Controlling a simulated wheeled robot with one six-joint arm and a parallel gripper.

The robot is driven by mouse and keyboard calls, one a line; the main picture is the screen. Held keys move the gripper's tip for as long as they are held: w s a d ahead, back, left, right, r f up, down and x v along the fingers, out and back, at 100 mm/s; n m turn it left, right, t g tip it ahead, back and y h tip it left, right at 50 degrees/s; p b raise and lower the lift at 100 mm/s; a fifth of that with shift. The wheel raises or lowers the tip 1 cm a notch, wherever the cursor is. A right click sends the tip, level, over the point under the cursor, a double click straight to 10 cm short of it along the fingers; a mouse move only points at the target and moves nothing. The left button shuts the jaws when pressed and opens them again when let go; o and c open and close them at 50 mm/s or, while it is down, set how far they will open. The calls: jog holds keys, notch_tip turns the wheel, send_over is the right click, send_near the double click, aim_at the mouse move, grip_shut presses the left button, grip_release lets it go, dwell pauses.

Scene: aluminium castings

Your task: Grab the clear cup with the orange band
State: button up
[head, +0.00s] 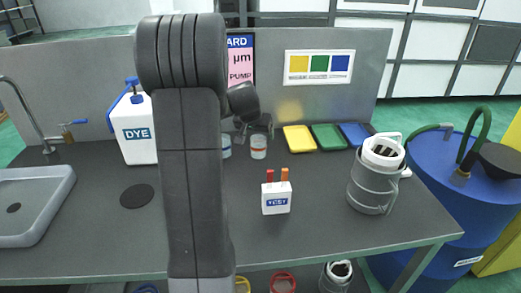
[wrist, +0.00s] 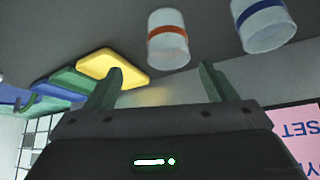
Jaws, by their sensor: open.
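The clear cup with the orange band (wrist: 168,52) stands on the bench in the wrist view, which is turned over. A similar clear cup with a blue band (wrist: 262,30) is beside it. In the head view the cup nearer the yellow tray (head: 258,150) is the orange-banded one by its place, though its band colour is hard to read there. My gripper (wrist: 161,80) is open and empty, its two fingers apart, with the orange-banded cup beyond the fingertips, roughly between them in the picture. In the head view my gripper (head: 262,125) is partly hidden behind my arm.
Yellow (head: 299,139), green (head: 328,137) and blue (head: 355,134) trays lie right of the cups. A white tester box (head: 276,201) and a grey metal can (head: 370,187) stand nearer the front. A dye jug (head: 138,148) and sink (head: 35,205) are at left.

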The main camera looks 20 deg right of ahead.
aim_at(256, 137)
jog(key=x, duration=0.4)
jog(key=shift+w+a+f, duration=0.1)
jog(key=shift+w+a, duration=0.2)
jog(key=shift+w, duration=0.15)
jog(key=shift+p+x, duration=0.55)
jog(key=shift+x, duration=2)
jog(key=shift+a, duration=0.1)
jog(key=shift+c, duration=0.2)
jog(key=c, duration=1)
